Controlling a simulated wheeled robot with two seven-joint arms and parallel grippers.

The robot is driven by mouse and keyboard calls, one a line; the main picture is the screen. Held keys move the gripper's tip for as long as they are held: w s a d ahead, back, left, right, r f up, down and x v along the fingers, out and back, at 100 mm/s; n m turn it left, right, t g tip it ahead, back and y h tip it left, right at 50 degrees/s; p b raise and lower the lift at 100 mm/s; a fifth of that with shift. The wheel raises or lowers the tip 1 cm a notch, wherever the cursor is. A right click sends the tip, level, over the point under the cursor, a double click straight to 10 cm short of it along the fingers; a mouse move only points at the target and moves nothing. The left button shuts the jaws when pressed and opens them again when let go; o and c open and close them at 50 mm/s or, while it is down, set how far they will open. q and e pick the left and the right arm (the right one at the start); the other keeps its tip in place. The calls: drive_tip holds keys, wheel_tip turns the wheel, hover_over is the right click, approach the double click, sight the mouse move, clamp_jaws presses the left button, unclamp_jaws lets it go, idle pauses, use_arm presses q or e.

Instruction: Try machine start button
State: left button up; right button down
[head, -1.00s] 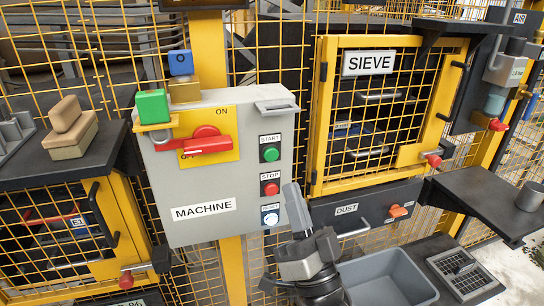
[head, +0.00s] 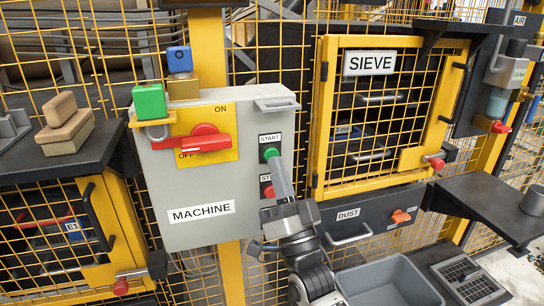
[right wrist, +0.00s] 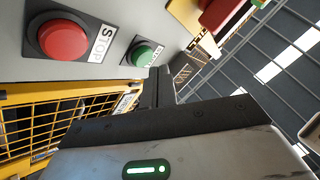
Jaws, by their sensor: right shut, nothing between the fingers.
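The grey machine box (head: 190,190) has a green START button (head: 270,153) at its right side, with the red STOP button (head: 268,191) below it, partly hidden by my finger. My right gripper (head: 276,164) is shut and empty, its tip at the lower right edge of the START button. I cannot tell whether it touches or presses the button. The right wrist view also shows the START button (right wrist: 144,53) beside the finger tips, and the STOP button (right wrist: 63,39). The red switch handle (head: 205,142) lies level on its yellow plate. My left gripper is not in view.
The yellow SIEVE door (head: 320,110), DUST drawer (head: 375,216) and a grey bin (head: 390,283) are to the right. Tan blocks (head: 66,124) lie on the left shelf.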

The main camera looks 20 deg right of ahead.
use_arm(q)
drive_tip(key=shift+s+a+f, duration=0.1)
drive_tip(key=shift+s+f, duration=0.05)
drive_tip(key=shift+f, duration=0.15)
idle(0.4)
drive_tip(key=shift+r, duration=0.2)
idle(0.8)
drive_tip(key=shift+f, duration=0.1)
use_arm(e)
drive_tip(key=shift+w, duration=0.15)
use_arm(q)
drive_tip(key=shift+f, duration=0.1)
use_arm(e)
drive_tip(key=shift+w, duration=0.25)
use_arm(q)
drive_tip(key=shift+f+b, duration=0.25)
drive_tip(key=shift+b, duration=0.1)
use_arm(e)
drive_tip(key=shift+w, duration=0.4)
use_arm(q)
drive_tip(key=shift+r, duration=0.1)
use_arm(e)
drive_tip(key=shift+s, duration=0.1)
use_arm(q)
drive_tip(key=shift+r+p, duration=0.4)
use_arm(e)
drive_tip(key=shift+s, duration=0.7)
